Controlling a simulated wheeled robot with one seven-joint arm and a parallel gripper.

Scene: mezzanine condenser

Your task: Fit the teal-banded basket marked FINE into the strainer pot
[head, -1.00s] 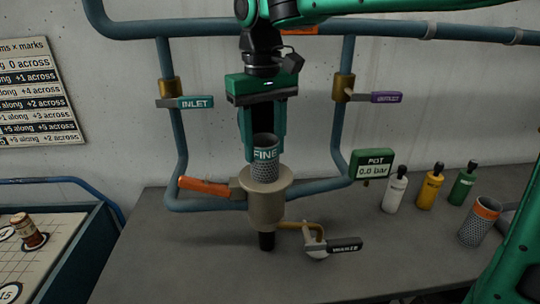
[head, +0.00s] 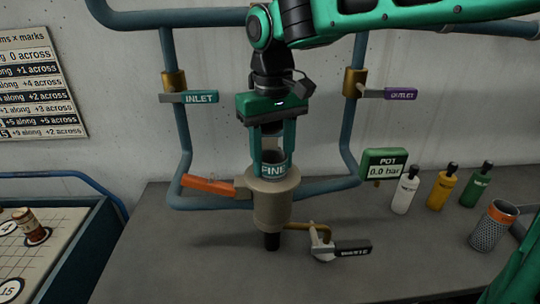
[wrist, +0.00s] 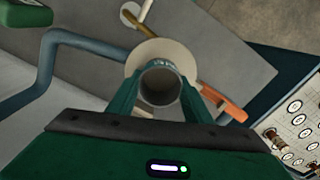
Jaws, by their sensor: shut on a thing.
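The teal-banded basket (head: 273,170) marked FINE is upright, its lower part down inside the strainer pot (head: 273,204). Its band and rim show above the pot's top. In the wrist view the basket (wrist: 160,84) is an open round tube, with the pot's beige rim (wrist: 160,48) around it. My gripper (head: 273,165) is above the pot, its two teal fingers shut on the basket's sides. The basket's lower end is hidden inside the pot, so I cannot tell whether it is seated.
An orange handle (head: 208,184) sticks out left of the pot. The drain lever (head: 352,247) is below right. An orange-banded basket (head: 492,228) and several bottles (head: 440,190) stand at right. The gauge (head: 385,164) reads 0.0 bar. Blue pipes flank the pot.

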